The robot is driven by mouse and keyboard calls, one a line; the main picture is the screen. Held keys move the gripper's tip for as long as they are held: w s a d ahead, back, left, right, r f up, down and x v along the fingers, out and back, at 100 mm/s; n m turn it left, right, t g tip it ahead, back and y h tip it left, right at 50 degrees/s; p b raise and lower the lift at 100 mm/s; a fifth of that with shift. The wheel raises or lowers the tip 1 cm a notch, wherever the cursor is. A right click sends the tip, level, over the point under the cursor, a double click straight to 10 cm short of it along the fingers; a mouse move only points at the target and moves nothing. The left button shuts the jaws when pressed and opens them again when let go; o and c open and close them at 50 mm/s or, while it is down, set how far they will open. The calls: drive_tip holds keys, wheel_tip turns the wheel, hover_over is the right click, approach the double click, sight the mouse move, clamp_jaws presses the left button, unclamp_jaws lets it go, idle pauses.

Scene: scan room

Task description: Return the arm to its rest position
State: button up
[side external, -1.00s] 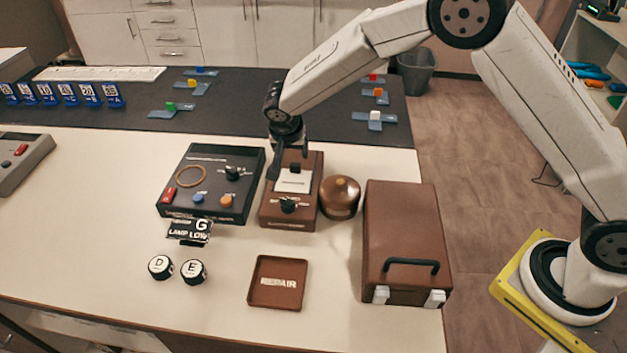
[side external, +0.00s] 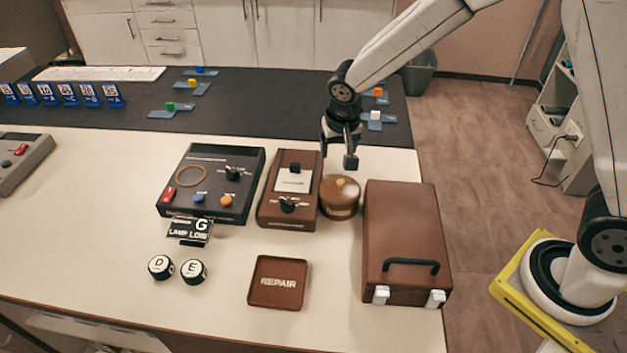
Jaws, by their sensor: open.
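My gripper (side external: 338,160) hangs fingers down above the table, behind and over the round brown container (side external: 340,203) with a small yellow-orange spot on top. The fingers are apart and nothing shows between them. My arm reaches in from the upper right, from its base at the right edge. The brown instrument (side external: 287,215) with a pale panel and dark knobs sits just left of the container.
A brown case (side external: 406,225) with a black handle stands right of the container. The front left is clear.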

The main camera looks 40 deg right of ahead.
drive_tip(key=s+d+r+n, duration=0.1)
drive_tip(key=s+d+n, duration=0.1)
drive_tip(key=s, duration=0.6)
drive_tip(key=s+d+n+y, duration=0.1)
drive_tip(key=s+d+n, duration=0.2)
drive_tip(key=s, duration=0.6)
drive_tip(key=shift+r+y, duration=0.3)
drive_tip(key=shift+r, duration=0.05)
drive_tip(key=shift+d, duration=0.1)
idle(0.4)
